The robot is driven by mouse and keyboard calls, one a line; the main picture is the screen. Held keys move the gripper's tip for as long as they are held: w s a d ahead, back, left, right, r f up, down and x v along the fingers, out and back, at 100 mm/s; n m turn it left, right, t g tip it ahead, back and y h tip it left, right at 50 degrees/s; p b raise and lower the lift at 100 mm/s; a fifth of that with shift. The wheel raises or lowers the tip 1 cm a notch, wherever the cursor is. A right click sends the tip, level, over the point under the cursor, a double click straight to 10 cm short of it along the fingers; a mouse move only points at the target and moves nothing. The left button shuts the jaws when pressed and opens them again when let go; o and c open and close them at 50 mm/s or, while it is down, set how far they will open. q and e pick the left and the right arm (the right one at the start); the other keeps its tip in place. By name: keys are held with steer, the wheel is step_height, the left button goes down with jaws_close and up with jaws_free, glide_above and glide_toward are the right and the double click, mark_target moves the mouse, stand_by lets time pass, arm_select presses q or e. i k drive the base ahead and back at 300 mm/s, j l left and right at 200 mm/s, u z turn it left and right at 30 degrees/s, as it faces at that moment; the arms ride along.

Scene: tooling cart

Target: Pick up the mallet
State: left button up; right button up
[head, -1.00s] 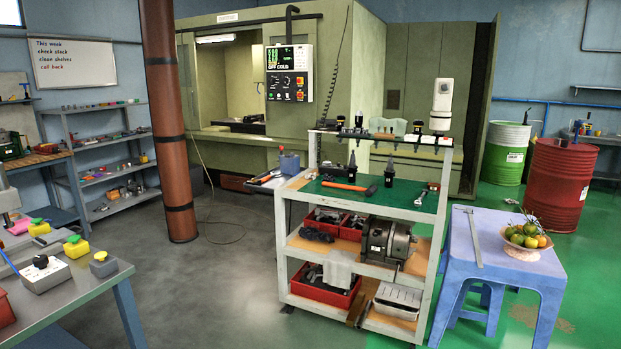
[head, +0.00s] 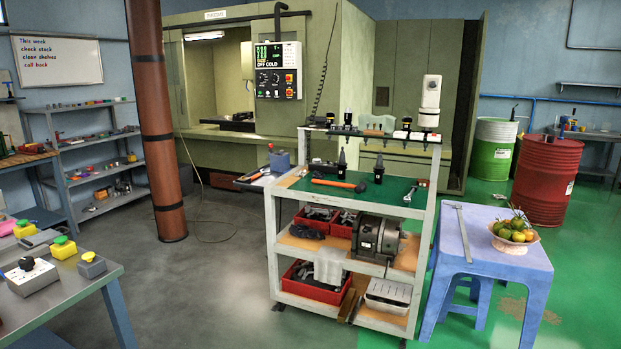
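The mallet (head: 339,183) lies on the green top mat (head: 397,190) of the white tooling cart (head: 433,222). Its orange handle points left and its dark head is at the right end. A black tool holder (head: 342,160) stands just behind it, and another (head: 379,169) stands to the right of its head. A wrench (head: 414,191) lies further right on the mat. Neither of my grippers shows in the head view.
A blue table (head: 470,256) with a steel rule (head: 463,233) and a fruit bowl (head: 513,243) stands right of the cart. A grey workbench (head: 60,320) is at the lower left. A brown column (head: 156,130) rises left of the cart. Grey floor between bench and cart is clear.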

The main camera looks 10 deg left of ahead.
mark_target(358, 189)
steer(key=i+j+u, duration=0.1)
steer(key=i+j, duration=0.3)
steer(key=i, duration=0.15)
steer(key=i+j+u, duration=0.1)
steer(key=i+j, duration=0.25)
steer(key=i, duration=0.2)
steer(key=i+j+u, duration=0.15)
steer(key=i+j, duration=0.15)
steer(key=i, duration=0.25)
steer(key=i+j+u, duration=0.1)
steer(key=i, duration=0.45)
steer(key=i+j+u, duration=0.1)
steer(key=i+j, duration=0.2)
steer(key=i, duration=0.3)
steer(key=i+j+u, duration=0.1)
steer(key=i, duration=0.45)
